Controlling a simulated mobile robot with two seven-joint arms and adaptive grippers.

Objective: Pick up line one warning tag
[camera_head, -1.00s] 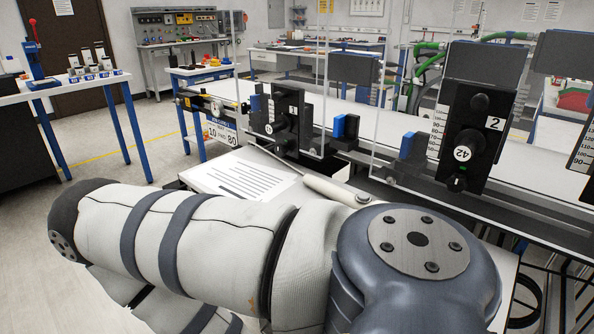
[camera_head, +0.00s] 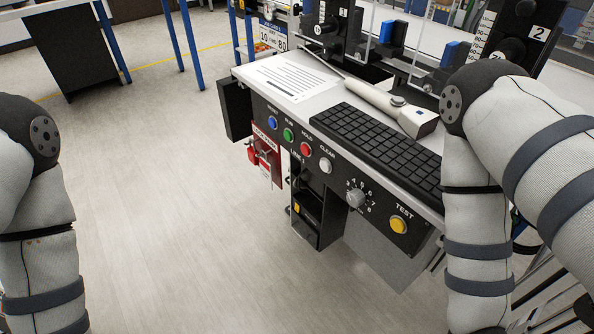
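Red-and-white tags or cards (camera_head: 267,147) hang at the left end of the console's front face, with small red objects like padlocks beside them. The print on them is too small to read, so I cannot tell which is the line one warning tag. Below the buttons, a small label near an open black holder (camera_head: 318,205) seems to read "LINE 1". My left arm shows at the left edge and my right arm crosses the right side. Neither gripper is in view.
The console (camera_head: 262,110) carries a printed sheet (camera_head: 290,80), a black keyboard (camera_head: 375,145), a white handheld device (camera_head: 395,105), coloured buttons, a dial (camera_head: 355,197) and a yellow test button (camera_head: 398,225). Conveyor units stand behind. The floor (camera_head: 170,200) left of it is clear.

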